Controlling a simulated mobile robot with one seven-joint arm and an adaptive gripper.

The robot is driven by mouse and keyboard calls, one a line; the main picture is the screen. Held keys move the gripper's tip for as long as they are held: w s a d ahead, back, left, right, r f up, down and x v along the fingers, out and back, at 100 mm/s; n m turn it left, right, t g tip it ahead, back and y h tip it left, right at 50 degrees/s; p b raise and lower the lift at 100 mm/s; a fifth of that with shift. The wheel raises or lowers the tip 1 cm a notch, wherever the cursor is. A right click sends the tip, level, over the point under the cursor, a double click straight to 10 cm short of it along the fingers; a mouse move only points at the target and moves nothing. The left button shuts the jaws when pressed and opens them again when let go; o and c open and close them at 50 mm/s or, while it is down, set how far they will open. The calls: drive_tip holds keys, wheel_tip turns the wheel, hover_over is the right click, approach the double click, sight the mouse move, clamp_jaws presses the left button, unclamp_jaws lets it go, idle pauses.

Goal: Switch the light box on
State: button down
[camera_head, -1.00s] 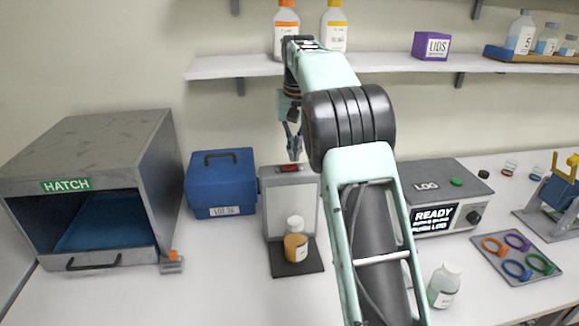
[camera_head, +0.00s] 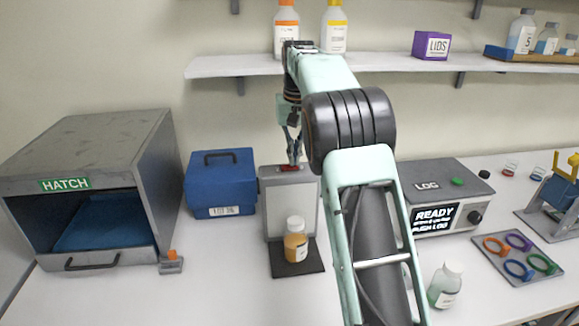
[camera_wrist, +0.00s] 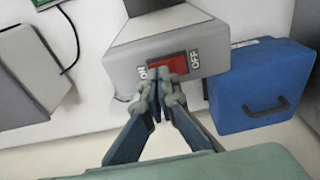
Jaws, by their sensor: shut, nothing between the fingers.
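The light box (camera_head: 291,205) stands in the middle of the bench, with a pale upright panel. Its red rocker switch (camera_wrist: 172,65) sits on the top, between ON and OFF labels in the wrist view. My gripper (camera_head: 294,162) points down at the switch from above. In the wrist view my gripper (camera_wrist: 160,100) is shut and empty, with its fingertips at the switch's near edge, closer to the ON side. I cannot tell for sure whether they touch it. The panel looks grey and unlit. The fingers hide part of the switch.
An amber bottle (camera_head: 296,240) stands on the dark base before the panel. A blue case (camera_head: 221,184) is left of the box, and the hatch (camera_head: 90,190) farther left. The LOG device (camera_head: 435,197) is right of my arm. A shelf (camera_head: 225,66) with bottles hangs above.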

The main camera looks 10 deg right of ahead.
drive_tip(key=shift+f, duration=0.2)
drive_tip(key=shift+r, duration=0.1)
wheel_tip(320, 180, up, 5)
drive_tip(key=p, duration=0.5)
drive_tip(key=shift+r, duration=0.9)
drive_tip(key=shift+d, duration=0.1)
